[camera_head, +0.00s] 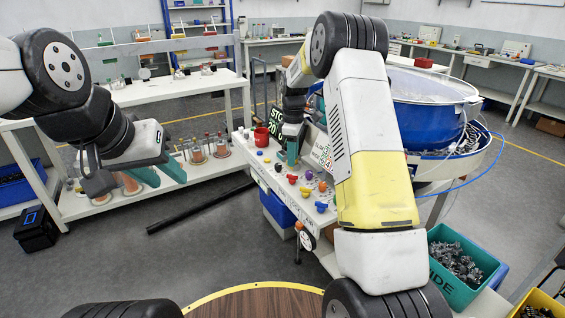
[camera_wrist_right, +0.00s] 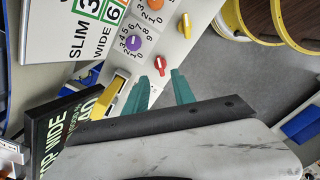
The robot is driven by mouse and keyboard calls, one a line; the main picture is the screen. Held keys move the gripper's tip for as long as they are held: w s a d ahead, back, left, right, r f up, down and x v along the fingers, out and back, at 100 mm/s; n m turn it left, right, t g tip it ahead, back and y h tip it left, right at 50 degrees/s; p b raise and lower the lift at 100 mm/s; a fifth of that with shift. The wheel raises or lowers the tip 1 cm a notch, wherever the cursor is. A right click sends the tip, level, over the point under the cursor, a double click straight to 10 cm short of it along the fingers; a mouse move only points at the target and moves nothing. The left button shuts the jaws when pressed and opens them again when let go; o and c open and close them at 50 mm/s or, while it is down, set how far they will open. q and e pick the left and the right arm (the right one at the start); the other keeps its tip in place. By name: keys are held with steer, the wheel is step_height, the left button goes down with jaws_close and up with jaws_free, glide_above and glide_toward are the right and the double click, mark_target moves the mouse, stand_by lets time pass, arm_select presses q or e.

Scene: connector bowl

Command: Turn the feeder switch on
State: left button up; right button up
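The white control panel (camera_head: 272,182) carries several coloured knobs and switches; no readable label tells me which is the feeder switch. In the right wrist view, a small red switch (camera_wrist_right: 161,66) and a small yellow switch (camera_wrist_right: 186,25) sit on the panel (camera_wrist_right: 190,52), beside a purple dial (camera_wrist_right: 134,41) and an orange dial (camera_wrist_right: 152,4). My right gripper (camera_wrist_right: 162,88) is open and empty, its teal fingertips just below the red switch in the picture. In the head view it is at the panel's back edge, partly hidden. My left gripper (camera_head: 161,173) is open and empty, left of the panel.
A blue bowl feeder (camera_head: 425,88) is behind my right arm. A green bin (camera_head: 459,288) of metal parts is at lower right.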

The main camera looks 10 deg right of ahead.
mark_target(292, 175)
step_height(292, 175, down, 6)
steer(key=shift+f, duration=0.25)
jaws_close()
